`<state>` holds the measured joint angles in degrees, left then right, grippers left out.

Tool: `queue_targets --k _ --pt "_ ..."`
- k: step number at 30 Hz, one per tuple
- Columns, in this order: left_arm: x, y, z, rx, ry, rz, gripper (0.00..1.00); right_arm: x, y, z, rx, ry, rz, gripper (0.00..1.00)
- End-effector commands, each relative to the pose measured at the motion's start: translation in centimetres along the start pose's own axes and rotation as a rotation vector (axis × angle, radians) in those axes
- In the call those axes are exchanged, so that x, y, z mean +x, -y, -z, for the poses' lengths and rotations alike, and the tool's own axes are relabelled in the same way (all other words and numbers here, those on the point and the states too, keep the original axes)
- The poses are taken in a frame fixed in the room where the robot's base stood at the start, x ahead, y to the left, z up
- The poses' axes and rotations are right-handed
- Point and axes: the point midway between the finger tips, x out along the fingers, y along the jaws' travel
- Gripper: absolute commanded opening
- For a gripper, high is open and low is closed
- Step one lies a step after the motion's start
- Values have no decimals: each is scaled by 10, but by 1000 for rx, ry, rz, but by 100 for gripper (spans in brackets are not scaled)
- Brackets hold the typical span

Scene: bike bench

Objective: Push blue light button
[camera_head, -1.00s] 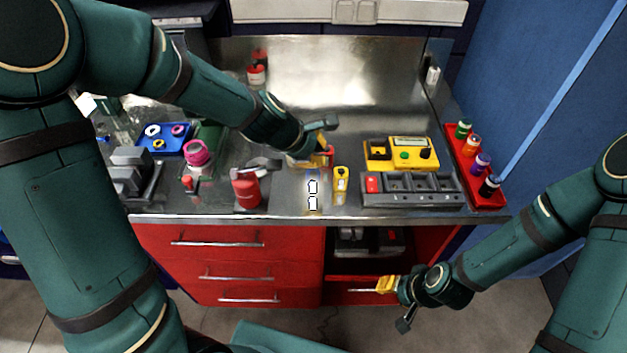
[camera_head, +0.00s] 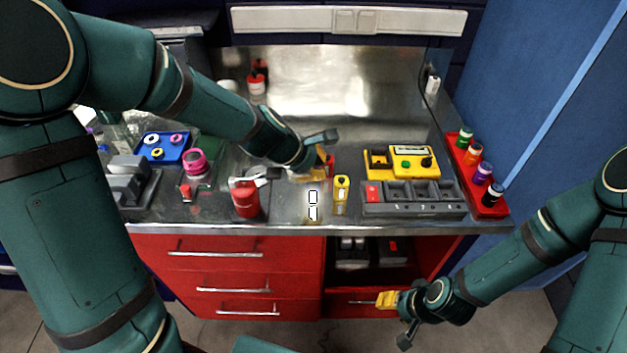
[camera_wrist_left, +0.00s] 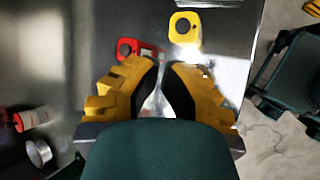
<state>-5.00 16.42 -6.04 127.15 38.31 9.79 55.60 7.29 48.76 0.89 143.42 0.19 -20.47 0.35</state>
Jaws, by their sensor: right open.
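I cannot make out a blue light button for certain. My left gripper (camera_head: 322,170) is low over the metal bench, behind a yellow item with a black round spot (camera_head: 341,194), which also shows in the left wrist view (camera_wrist_left: 184,27). A red item (camera_head: 330,162) is close beside its fingers; in the left wrist view a red item with a dark round part (camera_wrist_left: 130,49) lies just beyond them. The left fingertips are close together, with no object seen between them. My right gripper (camera_head: 385,300) is open, low before the red drawers. A black-and-white marking (camera_head: 313,205) is on the bright bench front.
A yellow box with a green button (camera_head: 402,162) stands behind a grey tray with a red part (camera_head: 414,198). A red rack of bottles (camera_head: 480,176) is at right. A red can (camera_head: 245,198), pink-topped item (camera_head: 195,162) and blue tray (camera_head: 164,148) are left.

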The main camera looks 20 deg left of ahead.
Motion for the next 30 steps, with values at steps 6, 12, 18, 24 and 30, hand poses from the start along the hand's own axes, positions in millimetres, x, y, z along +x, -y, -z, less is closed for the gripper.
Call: queue_targets --k 6,12,18,24,30 --pt "0 0 0 0 0 0 0 0 0 0 0 0 0 47" --pt "0 0 0 0 0 0 0 0 0 0 0 0 0 47" --pt "1 0 0 0 0 0 0 1 0 0 0 0 0 47" --pt "6 3 3 0 0 0 0 7 -3 -1 0 0 0 47" --pt "8 4 4 0 0 0 0 8 -3 -1 0 0 0 47"
